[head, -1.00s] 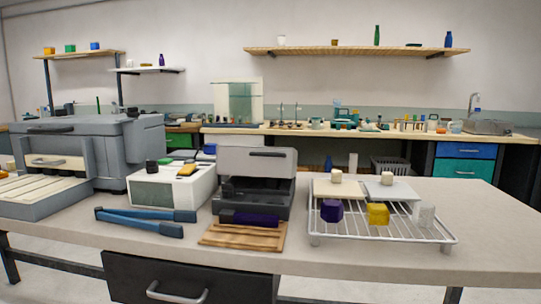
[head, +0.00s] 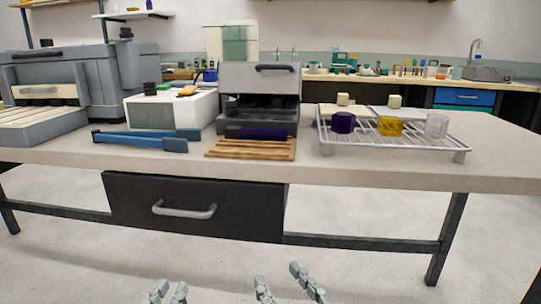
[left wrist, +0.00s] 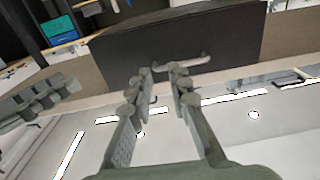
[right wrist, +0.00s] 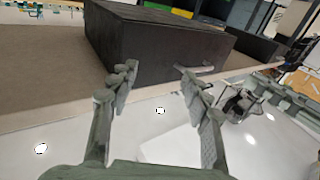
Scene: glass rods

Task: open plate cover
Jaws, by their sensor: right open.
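A grey box-shaped device (head: 258,102) with a dark hollow front stands at the middle of the table. Its grey upper panel (head: 245,75) carries a dark handle (head: 275,68); I cannot tell whether this is the plate cover. My left gripper (head: 167,291) and right gripper (head: 284,283) are low in front of the table, open, empty and away from everything. The left fingers are closer together than the right ones.
A wooden board (head: 250,154) with a purple roll lies before the device. Blue tongs (head: 150,139) lie left. A drawer (head: 190,205) is under the tabletop, facing both grippers.

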